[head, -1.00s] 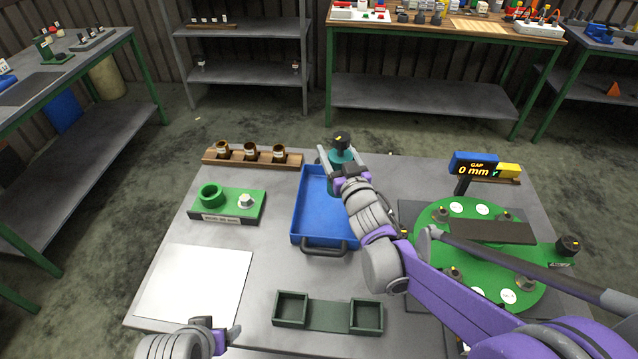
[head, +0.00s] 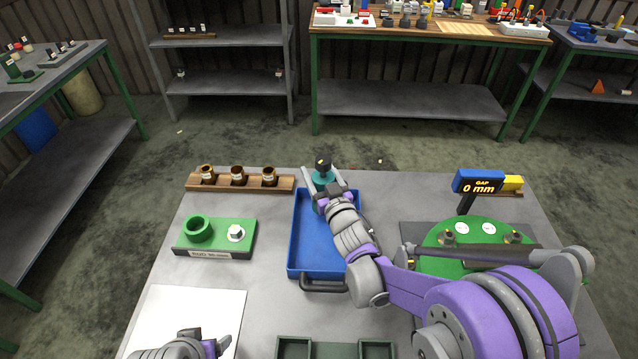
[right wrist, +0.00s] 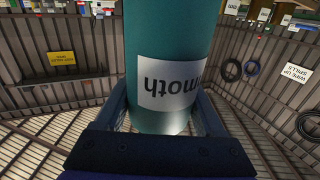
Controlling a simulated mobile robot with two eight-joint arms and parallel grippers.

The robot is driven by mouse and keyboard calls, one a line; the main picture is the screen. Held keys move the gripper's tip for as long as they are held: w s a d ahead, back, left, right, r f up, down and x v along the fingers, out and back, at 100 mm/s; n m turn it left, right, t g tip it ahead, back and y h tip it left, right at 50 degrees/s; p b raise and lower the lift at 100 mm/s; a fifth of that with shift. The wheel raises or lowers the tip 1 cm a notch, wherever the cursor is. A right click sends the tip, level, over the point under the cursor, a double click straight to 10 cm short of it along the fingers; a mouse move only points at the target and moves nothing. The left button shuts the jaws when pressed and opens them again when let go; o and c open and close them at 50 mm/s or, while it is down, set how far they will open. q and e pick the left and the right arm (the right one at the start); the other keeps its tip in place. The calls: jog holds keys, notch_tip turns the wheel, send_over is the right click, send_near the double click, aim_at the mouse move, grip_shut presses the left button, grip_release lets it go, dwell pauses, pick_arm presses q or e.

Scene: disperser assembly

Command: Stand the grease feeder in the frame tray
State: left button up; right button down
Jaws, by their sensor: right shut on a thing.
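The grease feeder is a teal cylinder (head: 322,177) with a black cap, upright at the back end of the blue tray (head: 301,262). My right gripper (head: 325,196) is shut on it, and the arm hides its lower part in the head view. I cannot tell whether its base touches the tray floor. In the right wrist view the feeder (right wrist: 167,50) stands between both fingers, with a white label whose lettering is upside down. My left gripper (head: 212,346) is at the bottom left edge, mostly cut off, near a white sheet.
A wooden rack with several brown cups (head: 240,185) and a green fixture (head: 216,238) stand left of the tray. A gap display (head: 478,188) and a round green plate (head: 470,262) are right.

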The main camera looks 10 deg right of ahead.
pick_arm(q)
jog(key=shift+f, duration=0.15)
pick_arm(e)
jog(key=shift+f, duration=1.6)
pick_arm(q)
jog(key=shift+f+b, duration=0.2)
jog(key=shift+b, duration=0.1)
pick_arm(e)
jog(key=shift+f, duration=0.2)
grip_release()
pick_arm(q)
jog(key=shift+r, duration=0.1)
pick_arm(e)
jog(key=shift+r, duration=0.1)
